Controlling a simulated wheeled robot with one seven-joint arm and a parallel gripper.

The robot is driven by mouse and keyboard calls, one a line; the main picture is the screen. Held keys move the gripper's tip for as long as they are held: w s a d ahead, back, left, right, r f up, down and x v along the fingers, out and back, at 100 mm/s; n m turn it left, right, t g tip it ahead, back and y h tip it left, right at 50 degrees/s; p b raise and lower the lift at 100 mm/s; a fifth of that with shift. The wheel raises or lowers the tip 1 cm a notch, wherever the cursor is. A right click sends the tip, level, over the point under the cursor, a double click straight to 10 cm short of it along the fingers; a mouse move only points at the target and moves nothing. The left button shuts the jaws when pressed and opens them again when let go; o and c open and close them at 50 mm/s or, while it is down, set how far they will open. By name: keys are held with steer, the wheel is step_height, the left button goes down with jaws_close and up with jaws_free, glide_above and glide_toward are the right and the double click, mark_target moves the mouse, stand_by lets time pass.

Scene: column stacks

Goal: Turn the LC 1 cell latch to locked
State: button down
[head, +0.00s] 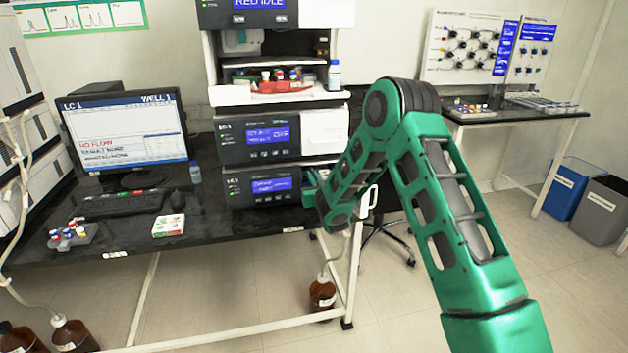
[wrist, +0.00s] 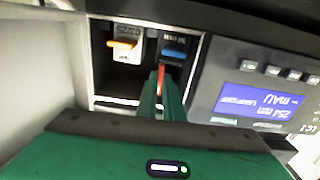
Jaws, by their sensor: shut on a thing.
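The lowest LC 1 module (head: 262,188) of the stack is a dark box with a lit blue display, which also shows in the wrist view (wrist: 264,98) upside down. Beside the display is an open bay with an orange lever (wrist: 122,44) on a white block and a blue lever (wrist: 174,53). My gripper (wrist: 161,88) reaches into this bay. Its fingers are shut on a narrow red piece (wrist: 161,77), seen edge-on. I cannot read a latch label on it or its locked position. In the head view my gripper (head: 312,190) is at the module's right end, its fingertips mostly hidden.
The stack stands on a black bench (head: 215,225). A monitor (head: 125,135), a keyboard (head: 122,203) and a small white box (head: 168,223) are to the left. A brown bottle (head: 322,294) is below. Floor is open to the right, with blue and grey bins.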

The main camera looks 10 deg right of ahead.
steer(key=shift+s+f, duration=0.1)
steer(key=shift+f, duration=0.3)
steer(key=c, duration=1.9)
jaws_free()
steer(key=shift+r, duration=0.15)
steer(key=s, duration=1)
steer(key=shift+d, duration=0.25)
